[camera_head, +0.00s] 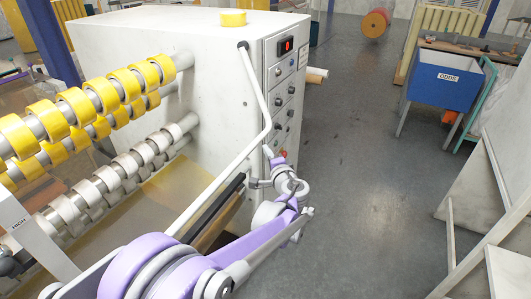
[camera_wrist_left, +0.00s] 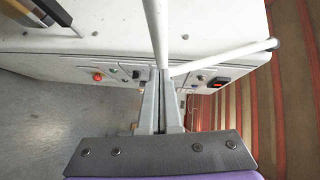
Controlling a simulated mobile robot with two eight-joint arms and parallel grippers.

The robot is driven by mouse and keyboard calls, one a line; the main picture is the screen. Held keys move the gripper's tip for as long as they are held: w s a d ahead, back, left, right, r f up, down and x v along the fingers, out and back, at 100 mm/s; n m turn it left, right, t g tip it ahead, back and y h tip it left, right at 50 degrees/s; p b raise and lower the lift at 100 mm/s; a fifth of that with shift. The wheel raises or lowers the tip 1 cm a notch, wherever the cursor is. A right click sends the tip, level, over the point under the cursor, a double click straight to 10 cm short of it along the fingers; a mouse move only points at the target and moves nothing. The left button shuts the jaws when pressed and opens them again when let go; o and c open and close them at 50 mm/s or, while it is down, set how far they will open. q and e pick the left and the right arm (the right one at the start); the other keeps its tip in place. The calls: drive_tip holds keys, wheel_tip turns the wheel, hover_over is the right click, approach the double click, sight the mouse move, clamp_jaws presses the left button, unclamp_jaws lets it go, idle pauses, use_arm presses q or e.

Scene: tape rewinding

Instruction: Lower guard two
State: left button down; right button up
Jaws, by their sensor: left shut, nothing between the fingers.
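A bent white tubular guard bar (camera_head: 264,98) joins the cabinet side at its upper corner, comes down along the control panel, bends, and runs toward the lower left in front of the rolls. No number shows on it, so I cannot tell for sure that it is guard two. In the left wrist view, the bar (camera_wrist_left: 222,58) bends just beyond my fingertips. My left gripper (camera_head: 256,183) is below the bar's bend, beside the cabinet's lower front. Its fingers (camera_wrist_left: 163,78) are together and empty; I cannot tell if they touch the bar. My right gripper is out of view.
The white cabinet (camera_head: 150,40) carries a control panel (camera_head: 283,90) with a red display and knobs. Shafts with yellow tape rolls (camera_head: 75,105) and grey rolls (camera_head: 110,178) stick out leftward. A blue bin (camera_head: 443,82) stands back right. Grey floor (camera_head: 360,170) is clear between.

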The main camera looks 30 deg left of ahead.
use_arm(q)
drive_tip(key=w+d+v, duration=0.1)
drive_tip(key=v, duration=1)
drive_tip(key=s+a+f+n+g+h, duration=0.35)
drive_tip(key=s+f, duration=0.35)
drive_tip(key=s, duration=0.5)
drive_tip(key=s+d+f+n+g+h, duration=0.1)
drive_tip(key=s+d+f+n+h, duration=0.1)
drive_tip(key=s+d+f+h, duration=0.2)
drive_tip(key=s+d+f+n+g+h, duration=0.2)
drive_tip(key=s+d+f+h, duration=0.2)
drive_tip(key=s, duration=0.7)
drive_tip(key=shift+d+f+n+b, duration=0.35)
drive_tip(key=shift+b, duration=0.05)
